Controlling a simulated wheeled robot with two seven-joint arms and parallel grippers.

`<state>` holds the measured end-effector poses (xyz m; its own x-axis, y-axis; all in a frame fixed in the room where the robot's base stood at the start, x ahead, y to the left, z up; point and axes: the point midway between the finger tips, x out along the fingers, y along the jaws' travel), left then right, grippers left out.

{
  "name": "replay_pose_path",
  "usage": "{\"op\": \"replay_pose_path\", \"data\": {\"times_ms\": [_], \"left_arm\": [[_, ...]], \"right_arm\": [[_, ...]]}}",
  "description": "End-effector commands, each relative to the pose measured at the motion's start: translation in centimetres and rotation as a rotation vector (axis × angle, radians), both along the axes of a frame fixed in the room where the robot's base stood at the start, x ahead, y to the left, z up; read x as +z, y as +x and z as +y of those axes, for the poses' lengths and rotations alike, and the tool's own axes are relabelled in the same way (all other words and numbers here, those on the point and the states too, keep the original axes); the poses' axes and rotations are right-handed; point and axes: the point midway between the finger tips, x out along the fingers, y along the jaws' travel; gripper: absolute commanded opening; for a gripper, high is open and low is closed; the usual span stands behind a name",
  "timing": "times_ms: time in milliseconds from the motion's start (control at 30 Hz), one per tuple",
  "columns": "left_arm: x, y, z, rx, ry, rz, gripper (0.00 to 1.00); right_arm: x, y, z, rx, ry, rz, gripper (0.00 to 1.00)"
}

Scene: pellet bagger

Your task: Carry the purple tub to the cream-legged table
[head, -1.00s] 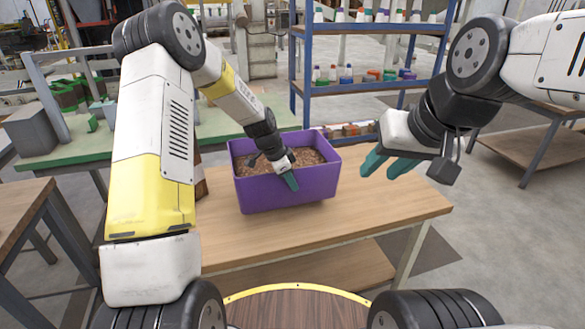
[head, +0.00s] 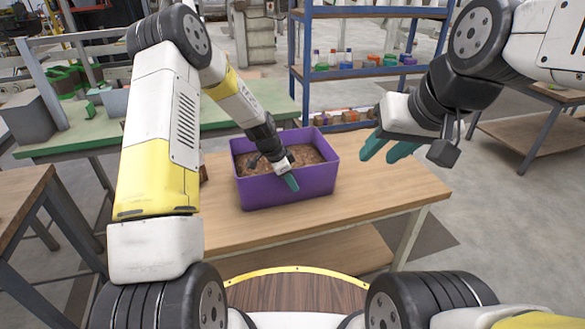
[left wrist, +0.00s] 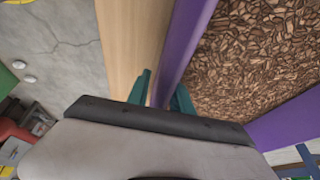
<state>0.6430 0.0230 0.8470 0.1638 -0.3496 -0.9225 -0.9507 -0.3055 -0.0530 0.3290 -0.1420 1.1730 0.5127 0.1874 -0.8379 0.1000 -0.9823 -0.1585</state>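The purple tub (head: 290,190), filled with brown pellets, is upright over the near wooden table (head: 350,213); I cannot tell whether its base touches the top. This table shows a pale, cream-looking leg (head: 409,240) at front right. My left gripper (head: 290,180) is at the tub's near wall. In the left wrist view its teal fingers (left wrist: 163,95) straddle the purple wall (left wrist: 184,42) closely, one inside and one outside, and look shut on it. My right gripper (head: 388,148) is empty, fingers parted, in the air right of the tub.
A green-topped table (head: 60,148) with boxes stands behind at left. A wooden table with dark legs (head: 22,192) is at near left. A blue shelf (head: 375,73) with bottles stands behind, and another wooden table (head: 530,145) at right. Grey floor lies open at right.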

Motion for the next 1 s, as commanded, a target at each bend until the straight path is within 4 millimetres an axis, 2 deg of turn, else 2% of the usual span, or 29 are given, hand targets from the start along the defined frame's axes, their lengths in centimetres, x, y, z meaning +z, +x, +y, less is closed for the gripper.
{"op": "replay_pose_path", "data": {"times_ms": [233,367,800,1000], "left_arm": [[0.1,0.0,0.0,0.0,0.0,0.0,0.26],[1.1,-0.1,0.4,0.001,0.0,-0.002,0.26],[9.1,-1.5,3.5,0.001,0.0,-0.004,0.26],[11.0,-1.9,4.1,0.002,0.0,-0.001,0.26]], "right_arm": [[0.0,0.0,0.0,0.0,0.0,0.0,0.36],[0.0,0.0,0.0,0.0,0.0,0.0,0.36],[0.0,0.0,0.0,0.0,0.0,0.0,0.36],[0.0,0.0,0.0,0.0,0.0,0.0,0.36]]}}
